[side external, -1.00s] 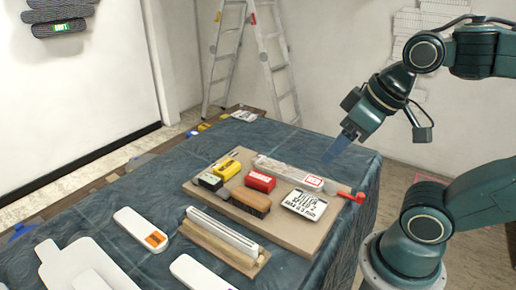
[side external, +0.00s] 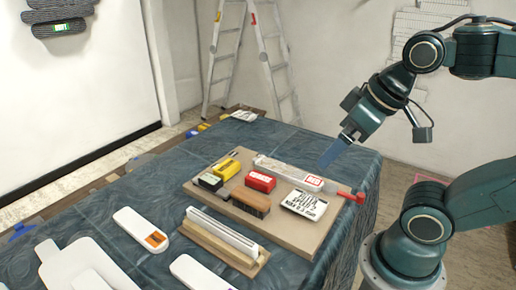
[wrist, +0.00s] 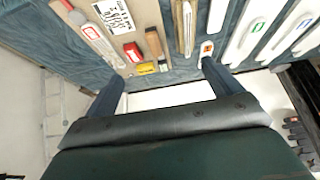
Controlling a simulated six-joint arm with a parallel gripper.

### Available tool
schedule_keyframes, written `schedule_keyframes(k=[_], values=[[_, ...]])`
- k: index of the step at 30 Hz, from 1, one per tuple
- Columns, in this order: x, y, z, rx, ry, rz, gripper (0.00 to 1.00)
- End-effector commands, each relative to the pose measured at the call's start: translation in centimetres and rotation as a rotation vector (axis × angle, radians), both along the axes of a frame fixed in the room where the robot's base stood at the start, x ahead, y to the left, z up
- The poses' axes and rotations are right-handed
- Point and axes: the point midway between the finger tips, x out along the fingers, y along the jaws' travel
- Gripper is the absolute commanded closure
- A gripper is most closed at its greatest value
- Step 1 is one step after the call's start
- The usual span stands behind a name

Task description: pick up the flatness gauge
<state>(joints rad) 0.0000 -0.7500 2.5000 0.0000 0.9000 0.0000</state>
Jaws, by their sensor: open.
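No object is clearly marked as the flatness gauge. A long white bar (side external: 222,230), possibly the gauge, rests in a wooden holder (side external: 215,247) at the front of the table; the holder also shows in the wrist view (wrist: 177,25). A white handheld piece with an orange window (side external: 141,229) lies to its left. My gripper (side external: 334,151) is in the air above the right end of the table, apart from everything. In the wrist view my gripper (wrist: 160,85) has its blue fingers wide apart with nothing between them.
A tan board (side external: 278,222) carries a red block (side external: 260,181), a yellow block (side external: 227,168), a wooden-backed brush (side external: 251,202), a lettered white plate (side external: 304,204) and a long pale tool (side external: 289,172). More white pieces (side external: 88,263) lie front left. A ladder (side external: 270,55) stands behind.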

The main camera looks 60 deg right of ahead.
Motion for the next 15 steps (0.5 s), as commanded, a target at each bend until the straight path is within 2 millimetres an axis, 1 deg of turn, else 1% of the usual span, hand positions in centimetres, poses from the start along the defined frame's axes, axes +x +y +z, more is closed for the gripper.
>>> schedule_keyframes(k=[5,8,11,15], values=[[0.2,0.0,0.2,-0.005,0.003,0.009,0.09],[0.8,0.0,0.5,-0.015,0.011,0.028,0.09],[1.8,-0.1,1.0,-0.035,0.026,0.065,0.09],[3.9,-0.1,2.0,-0.074,0.055,0.143,0.09]])
